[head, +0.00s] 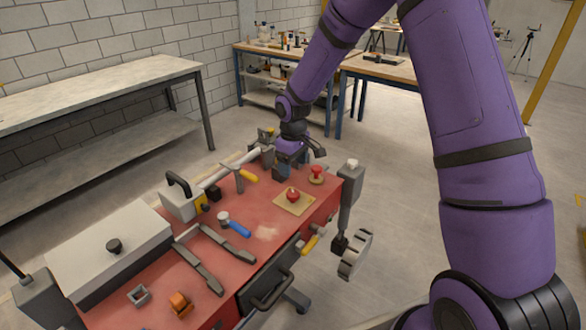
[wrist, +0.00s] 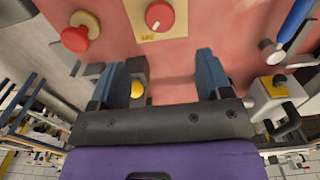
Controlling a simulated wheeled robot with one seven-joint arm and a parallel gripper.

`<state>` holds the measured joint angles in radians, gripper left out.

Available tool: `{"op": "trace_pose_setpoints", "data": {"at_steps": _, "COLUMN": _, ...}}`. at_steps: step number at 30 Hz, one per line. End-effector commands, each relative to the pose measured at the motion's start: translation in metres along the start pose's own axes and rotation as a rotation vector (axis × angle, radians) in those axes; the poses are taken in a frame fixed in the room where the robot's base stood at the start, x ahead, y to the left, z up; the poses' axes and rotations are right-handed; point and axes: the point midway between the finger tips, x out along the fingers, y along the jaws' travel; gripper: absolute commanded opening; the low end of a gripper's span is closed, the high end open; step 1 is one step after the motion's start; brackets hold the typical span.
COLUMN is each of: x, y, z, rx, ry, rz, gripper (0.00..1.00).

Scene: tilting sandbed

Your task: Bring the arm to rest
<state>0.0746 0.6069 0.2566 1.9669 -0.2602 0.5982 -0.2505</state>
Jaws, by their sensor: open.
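My purple arm reaches over the far end of a red-topped cart (head: 262,212). My gripper (head: 290,172) is low there, beside a grey device at the back edge. In the wrist view my gripper (wrist: 165,80) has its two blue-grey fingers apart, with red cart top between them. A dark block with a yellow round part (wrist: 137,89) shows by the left finger; I cannot tell if they touch. A red knob on a tan plate (head: 279,200) and a red mushroom button (head: 317,171) are close by; the button also shows in the wrist view (wrist: 75,38).
A grey bench (head: 100,92) stands left and wooden workbenches (head: 380,68) behind. Floor right of the cart is clear.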

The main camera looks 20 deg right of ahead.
Motion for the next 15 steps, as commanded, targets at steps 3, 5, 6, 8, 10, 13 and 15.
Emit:
{"op": "trace_pose_setpoints", "data": {"at_steps": 3, "x": 0.0, "y": 0.0, "z": 0.0, "rx": 0.0, "ry": 0.0, "rz": 0.0, "gripper": 0.72}}
{"op": "trace_pose_setpoints", "data": {"at_steps": 5, "x": 0.0, "y": 0.0, "z": 0.0, "rx": 0.0, "ry": 0.0, "rz": 0.0, "gripper": 0.72}}
{"op": "trace_pose_setpoints", "data": {"at_steps": 6, "x": 0.0, "y": 0.0, "z": 0.0, "rx": 0.0, "ry": 0.0, "rz": 0.0, "gripper": 0.72}}
{"op": "trace_pose_setpoints", "data": {"at_steps": 8, "x": 0.0, "y": 0.0, "z": 0.0, "rx": 0.0, "ry": 0.0, "rz": 0.0, "gripper": 0.72}}
{"op": "trace_pose_setpoints", "data": {"at_steps": 10, "x": 0.0, "y": 0.0, "z": 0.0, "rx": 0.0, "ry": 0.0, "rz": 0.0, "gripper": 0.72}}
{"op": "trace_pose_setpoints", "data": {"at_steps": 13, "x": -0.007, "y": 0.0, "z": 0.002, "rx": 0.006, "ry": 0.003, "rz": 0.007, "gripper": 0.72}}
{"op": "trace_pose_setpoints", "data": {"at_steps": 15, "x": -0.02, "y": 0.0, "z": 0.006, "rx": 0.016, "ry": 0.01, "rz": 0.018, "gripper": 0.72}}
